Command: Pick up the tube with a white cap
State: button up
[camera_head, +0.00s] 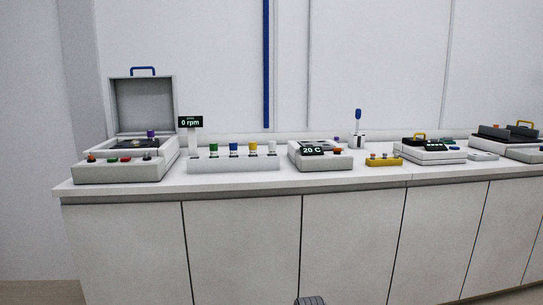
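The tube with a white cap (272,147) stands upright at the right end of a long white rack (232,165) on the bench. Tubes with a green cap (213,148), a blue cap (234,147) and a yellow cap (253,147) stand to its left in the same rack. Only a small dark grey ridged piece, seemingly of my gripper (311,300), shows at the bottom edge. It is well below and in front of the bench top, apart from the tubes. Its fingers cannot be made out.
An open-lidded box device (120,172) stands left of the rack, near a 0 rpm display (190,122). A 20 C device (325,161) is close on the right. Further right are a yellow block (384,162) and more devices. Cabinet fronts drop below the bench edge.

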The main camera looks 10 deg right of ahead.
aim_at(272, 144)
jog(key=u, duration=0.05)
jog(key=i, duration=1)
